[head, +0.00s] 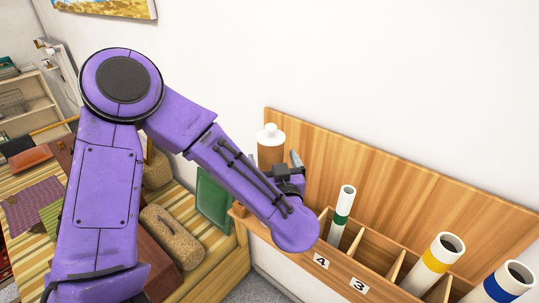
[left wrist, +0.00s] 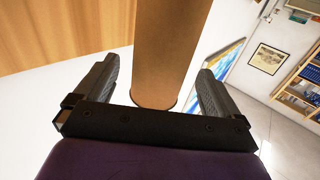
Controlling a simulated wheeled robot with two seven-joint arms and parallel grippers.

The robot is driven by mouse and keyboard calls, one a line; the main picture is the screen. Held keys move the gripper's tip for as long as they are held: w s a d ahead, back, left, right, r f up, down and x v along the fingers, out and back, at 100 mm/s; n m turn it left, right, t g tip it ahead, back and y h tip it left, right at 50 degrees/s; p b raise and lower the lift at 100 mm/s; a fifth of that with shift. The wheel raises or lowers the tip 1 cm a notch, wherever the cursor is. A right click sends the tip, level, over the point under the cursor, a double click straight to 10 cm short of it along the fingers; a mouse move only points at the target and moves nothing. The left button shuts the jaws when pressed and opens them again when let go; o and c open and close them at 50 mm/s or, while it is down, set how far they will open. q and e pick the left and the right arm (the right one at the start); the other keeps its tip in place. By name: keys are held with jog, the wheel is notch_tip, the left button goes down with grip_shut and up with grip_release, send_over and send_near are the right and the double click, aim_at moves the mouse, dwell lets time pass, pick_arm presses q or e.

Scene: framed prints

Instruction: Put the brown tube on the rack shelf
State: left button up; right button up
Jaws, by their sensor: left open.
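The brown tube (head: 270,153) has a white cap and stands upright at the left end of the wooden rack (head: 380,170), in front of its back panel. Its base is hidden behind my left arm, so its contact with the rack shelf (head: 237,214) does not show. My left gripper (head: 293,172) is beside the tube. In the left wrist view the brown tube (left wrist: 170,50) lies between the two open fingers of the gripper (left wrist: 158,88), with a gap on each side. My right gripper is not in view.
White tubes with a green band (head: 342,217), a yellow band (head: 436,260) and a blue band (head: 508,282) stand in the rack's compartments, some labelled 4 and 3. A striped bench (head: 215,262) at left holds a cork roll (head: 172,237) and a green board (head: 213,198).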

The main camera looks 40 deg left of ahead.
pick_arm(q)
jog(key=b+v, duration=0.1)
jog(key=v, duration=0.6)
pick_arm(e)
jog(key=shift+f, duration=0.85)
pick_arm(q)
jog(key=shift+r, duration=0.1)
